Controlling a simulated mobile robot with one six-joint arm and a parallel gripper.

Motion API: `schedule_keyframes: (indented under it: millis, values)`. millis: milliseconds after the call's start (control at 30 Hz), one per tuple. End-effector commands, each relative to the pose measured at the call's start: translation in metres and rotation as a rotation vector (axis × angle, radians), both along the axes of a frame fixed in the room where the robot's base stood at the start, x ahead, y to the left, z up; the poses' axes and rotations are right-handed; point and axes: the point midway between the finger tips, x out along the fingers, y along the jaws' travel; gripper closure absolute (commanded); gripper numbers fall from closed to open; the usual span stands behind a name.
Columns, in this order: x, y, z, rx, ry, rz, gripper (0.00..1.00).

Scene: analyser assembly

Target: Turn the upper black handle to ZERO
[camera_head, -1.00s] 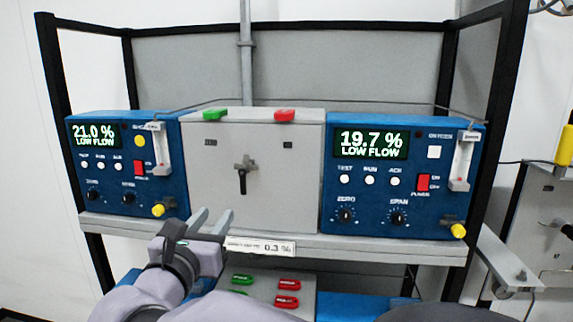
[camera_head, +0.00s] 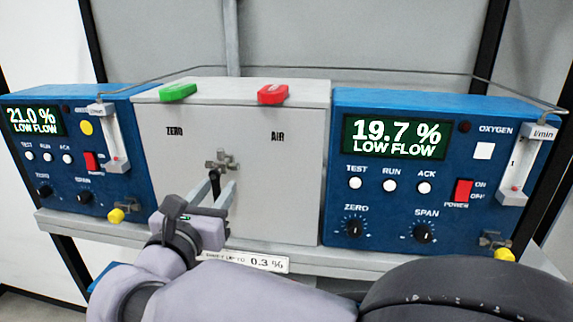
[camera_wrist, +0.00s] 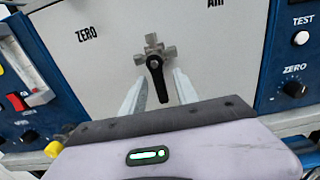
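The upper black handle (camera_wrist: 157,78) sits on a metal valve (camera_wrist: 158,49) on the front of the grey box (camera_head: 285,190). In the wrist view it points down, tilted slightly. The ZERO label is to the upper left of the valve and the AIR label to the upper right. My gripper (camera_wrist: 157,88) is open, with one finger on each side of the handle; I see a gap on both sides. In the head view the gripper (camera_head: 220,180) is in front of the valve and hides part of the handle (camera_head: 214,182).
Blue analysers flank the box: the left one (camera_head: 130,180) reads 21.0 %, the right one (camera_head: 400,190) 19.7 %, both LOW FLOW. A green tag (camera_head: 178,92) and a red tag (camera_head: 272,94) lie on top of the box. A shelf edge (camera_head: 330,258) runs below.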

Motion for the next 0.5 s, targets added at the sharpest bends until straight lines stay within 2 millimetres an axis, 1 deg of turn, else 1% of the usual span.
schedule_keyframes:
  millis: [67,100,267,300,500]
  values:
    - [-0.0001,0.0,0.0,0.0,0.0,0.0,0.64]
    - [-0.0001,0.0,0.0,0.0,0.0,0.0,0.66]
    - [0.0001,0.0,0.0,0.0,0.0,0.0,0.97]
    - [0.0001,-0.0001,-0.0001,0.0,0.0,0.0,1.0]
    - [0.0003,-0.0002,-0.0002,0.0,0.0,-0.001,1.0]
